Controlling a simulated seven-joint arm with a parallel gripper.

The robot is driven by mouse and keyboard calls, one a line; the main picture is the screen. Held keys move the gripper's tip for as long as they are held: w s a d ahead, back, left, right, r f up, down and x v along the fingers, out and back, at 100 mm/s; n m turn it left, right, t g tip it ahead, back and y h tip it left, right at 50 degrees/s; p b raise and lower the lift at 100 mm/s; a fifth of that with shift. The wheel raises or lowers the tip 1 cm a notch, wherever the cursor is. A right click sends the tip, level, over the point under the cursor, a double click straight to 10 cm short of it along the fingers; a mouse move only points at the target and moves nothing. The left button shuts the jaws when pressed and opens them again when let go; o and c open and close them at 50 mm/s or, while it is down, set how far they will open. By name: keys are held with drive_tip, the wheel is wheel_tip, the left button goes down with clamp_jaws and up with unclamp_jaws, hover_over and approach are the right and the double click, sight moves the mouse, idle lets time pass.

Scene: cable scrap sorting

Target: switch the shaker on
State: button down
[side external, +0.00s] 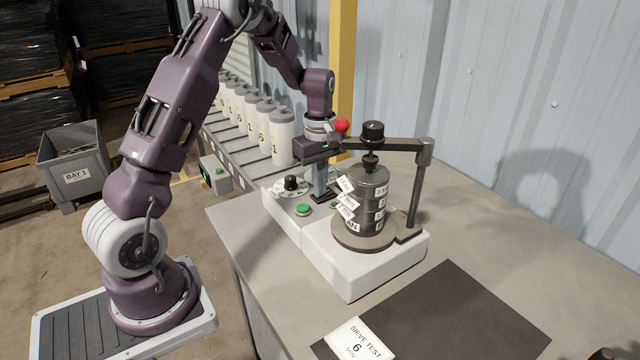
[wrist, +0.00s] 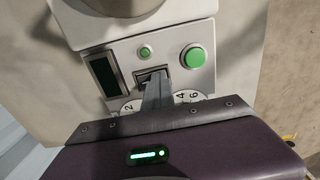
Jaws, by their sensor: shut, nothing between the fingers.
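The shaker is a white base (side external: 345,278) on the table, with a stack of dark metal sieves (side external: 367,190) on a round plate and a clamp arm (side external: 385,144) over it. Its panel has a large green button (wrist: 194,57), a small green round lamp or button (wrist: 145,52), a dark display (wrist: 103,74) and a numbered dial (wrist: 187,97). The dial's black knob (side external: 291,183) shows in the side view. A dark rocker switch (wrist: 147,75) sits on the panel, partly covered by my fingers. My gripper (side external: 320,197) is shut, empty and pointing down at this switch; I cannot tell whether it touches.
A red ball knob (side external: 341,125) is close to my wrist. White tags (side external: 346,200) hang on the stack. A dark mat (side external: 440,318) and a "SIEVE TEST 6 MIN" card (side external: 358,341) lie in front. Numbered canisters (side external: 282,137) stand on a conveyor behind.

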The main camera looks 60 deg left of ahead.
drive_tip(key=shift+f, duration=0.1)
drive_tip(key=shift+w+r, duration=0.25)
drive_tip(key=shift+w, duration=0.5)
wheel_tip(320, 180, up, 14)
idle(0.4)
drive_tip(key=f, duration=0.4)
drive_tip(key=s+f, duration=0.1)
drive_tip(key=f, duration=0.9)
drive_tip(key=shift+s, duration=0.2)
